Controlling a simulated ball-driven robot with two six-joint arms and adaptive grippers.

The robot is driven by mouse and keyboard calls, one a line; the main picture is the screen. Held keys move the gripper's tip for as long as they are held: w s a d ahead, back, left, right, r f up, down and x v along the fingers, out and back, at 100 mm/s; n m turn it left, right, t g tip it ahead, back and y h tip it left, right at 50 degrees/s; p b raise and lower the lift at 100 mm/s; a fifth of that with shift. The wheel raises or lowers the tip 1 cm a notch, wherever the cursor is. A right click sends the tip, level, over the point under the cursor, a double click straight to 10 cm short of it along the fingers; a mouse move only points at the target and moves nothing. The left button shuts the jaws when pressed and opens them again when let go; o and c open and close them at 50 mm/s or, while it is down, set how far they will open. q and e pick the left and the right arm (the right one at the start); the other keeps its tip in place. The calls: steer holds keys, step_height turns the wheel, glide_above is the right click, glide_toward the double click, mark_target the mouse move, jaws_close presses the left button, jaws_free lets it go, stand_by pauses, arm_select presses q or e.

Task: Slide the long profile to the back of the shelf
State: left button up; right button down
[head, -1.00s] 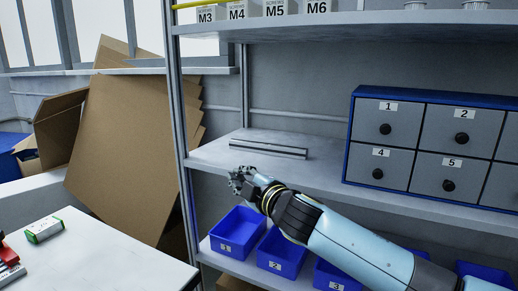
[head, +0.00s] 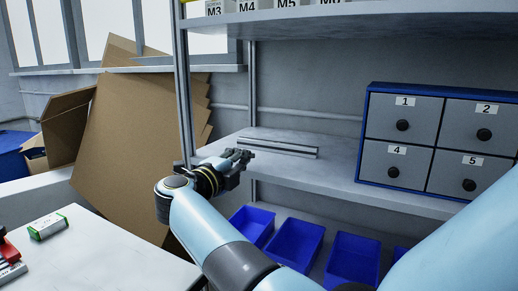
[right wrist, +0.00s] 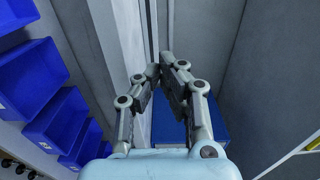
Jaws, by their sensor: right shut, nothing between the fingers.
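The long profile (head: 286,149) is a grey metal bar lying on the middle shelf (head: 335,178), left of the drawer cabinet, with a strip of shelf behind it. My right gripper (head: 246,155) is at the left end of the profile, near the shelf's front edge. Its fingers overlap that end in the head view; I cannot tell whether they touch it. In the right wrist view, its fingertips (right wrist: 160,68) are close together with nothing held between them. I cannot clearly make out the profile there. My left gripper is not in view.
A blue drawer cabinet (head: 363,135) with numbered grey drawers stands right of the profile. A metal upright (head: 183,95) rises at the shelf's left end. Blue bins (head: 297,243) sit on the level below. A white table (head: 110,255) is at the front left, with cardboard (head: 135,140) behind it.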

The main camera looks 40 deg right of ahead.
mark_target(273, 142)
steer(key=b+x, duration=0.2)
steer(key=x, duration=1.1)
steer(key=shift+w+d, duration=0.1)
steer(key=shift+d, duration=0.25)
steer(key=shift+r, duration=0.1)
steer(key=shift+w+d, duration=0.15)
steer(key=shift+d, duration=0.25)
steer(key=x, duration=0.3)
steer(key=shift+b, duration=0.35)
steer(key=shift+a, duration=0.15)
